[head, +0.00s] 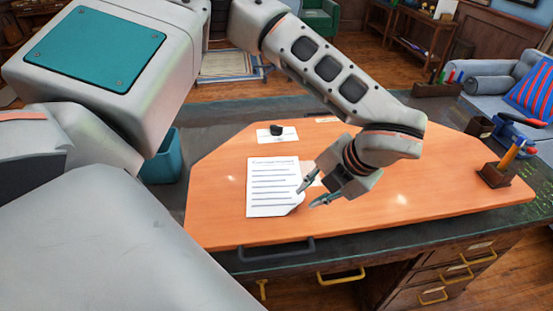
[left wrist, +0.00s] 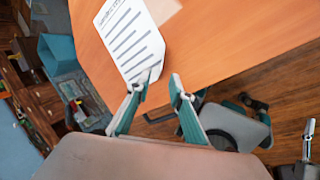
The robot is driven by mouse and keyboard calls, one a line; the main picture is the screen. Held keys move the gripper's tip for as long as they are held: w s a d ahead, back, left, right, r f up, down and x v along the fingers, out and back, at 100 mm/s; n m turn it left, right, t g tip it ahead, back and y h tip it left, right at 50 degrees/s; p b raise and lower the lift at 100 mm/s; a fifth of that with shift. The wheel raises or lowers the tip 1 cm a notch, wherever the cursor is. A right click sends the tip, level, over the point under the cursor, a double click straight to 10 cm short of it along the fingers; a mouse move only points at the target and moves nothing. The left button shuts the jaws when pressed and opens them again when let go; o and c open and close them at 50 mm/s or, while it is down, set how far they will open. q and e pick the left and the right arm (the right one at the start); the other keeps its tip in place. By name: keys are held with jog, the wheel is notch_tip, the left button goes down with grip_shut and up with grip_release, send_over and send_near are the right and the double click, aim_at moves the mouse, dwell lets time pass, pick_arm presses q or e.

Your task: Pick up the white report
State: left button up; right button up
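The white report (head: 268,193) is a sheet with a heading and dark lines of text, lying on the orange desk top near its front edge. It also shows in the left wrist view (left wrist: 128,38). My left gripper (head: 311,194) is at the right edge of the report, close to its lower right corner. In the left wrist view its two fingers (left wrist: 158,85) are apart with nothing between them. One fingertip overlaps the report's corner in that view; I cannot tell whether it touches. My right gripper is not in view.
A white card (head: 287,137) with a small black object (head: 276,129) lies behind the report. A wooden pen holder (head: 496,175) stands at the desk's right end. A teal bin (head: 162,160) is left of the desk. The desk (head: 390,205) is clear right of my gripper.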

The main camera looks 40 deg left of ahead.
pick_arm(q)
jog(key=x, duration=0.5)
jog(key=shift+f+p, duration=0.1)
jog(key=shift+p, duration=0.2)
grip_shut()
